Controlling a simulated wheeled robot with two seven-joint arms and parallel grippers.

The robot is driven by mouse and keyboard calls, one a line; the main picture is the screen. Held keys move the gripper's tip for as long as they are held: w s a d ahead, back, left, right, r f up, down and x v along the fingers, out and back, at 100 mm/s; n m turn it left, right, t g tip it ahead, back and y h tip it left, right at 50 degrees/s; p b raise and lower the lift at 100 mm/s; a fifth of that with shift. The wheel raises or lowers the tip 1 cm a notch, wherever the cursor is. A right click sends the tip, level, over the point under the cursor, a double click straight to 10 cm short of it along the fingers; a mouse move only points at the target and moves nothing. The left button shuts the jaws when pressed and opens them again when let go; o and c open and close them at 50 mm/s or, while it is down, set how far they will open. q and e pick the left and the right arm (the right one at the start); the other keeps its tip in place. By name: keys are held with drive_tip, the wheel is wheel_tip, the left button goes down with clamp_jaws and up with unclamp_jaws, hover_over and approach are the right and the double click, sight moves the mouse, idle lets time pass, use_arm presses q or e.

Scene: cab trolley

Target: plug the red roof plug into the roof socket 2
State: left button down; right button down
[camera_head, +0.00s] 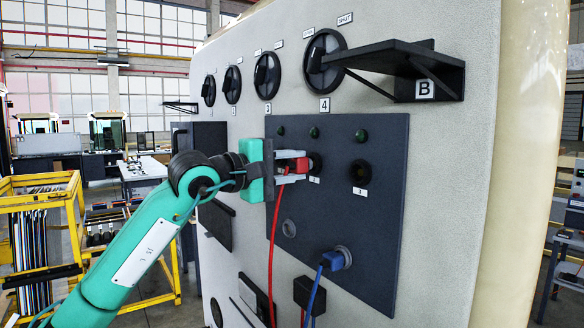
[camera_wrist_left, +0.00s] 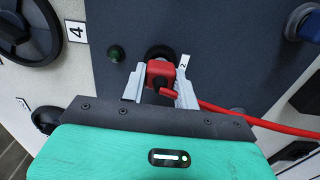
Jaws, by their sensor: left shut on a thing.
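The red roof plug (camera_head: 299,164) is between the fingers of my left gripper (camera_head: 291,166), which is shut on it. The plug also shows in the left wrist view (camera_wrist_left: 160,74), with its red cable trailing off right. The plug faces roof socket 2 (camera_head: 317,162), a dark round socket on the dark panel, whose rim shows behind the plug in the left wrist view (camera_wrist_left: 160,51). Its label (camera_wrist_left: 183,66) reads 2. The plug's front is at the socket's mouth; I cannot tell whether it has entered. My right gripper is not in view.
Another dark socket (camera_head: 360,172) lies to the right on the panel (camera_head: 340,210). A blue plug (camera_head: 334,261) with a blue cable sits lower down. Several black knobs (camera_head: 325,60) and a black shelf marked B (camera_head: 405,62) stick out above. A yellow rack (camera_head: 40,190) stands at left.

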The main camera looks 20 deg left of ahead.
use_arm(q)
drive_tip(key=shift+b, duration=0.35)
idle(0.3)
drive_tip(key=shift+w+d, duration=0.35)
drive_tip(key=shift+w, duration=0.1)
idle(0.5)
drive_tip(key=c, duration=1)
unclamp_jaws()
drive_tip(key=shift+o, duration=0.2)
drive_tip(key=shift+s+a+f+b, duration=0.1)
drive_tip(key=shift+s+a+b, duration=0.25)
drive_tip(key=shift+s, duration=0.1)
drive_tip(key=b+v, duration=0.5)
drive_tip(key=v, duration=0.7)
drive_tip(key=shift+s+a+b, duration=0.25)
drive_tip(key=shift+s+b, duration=0.05)
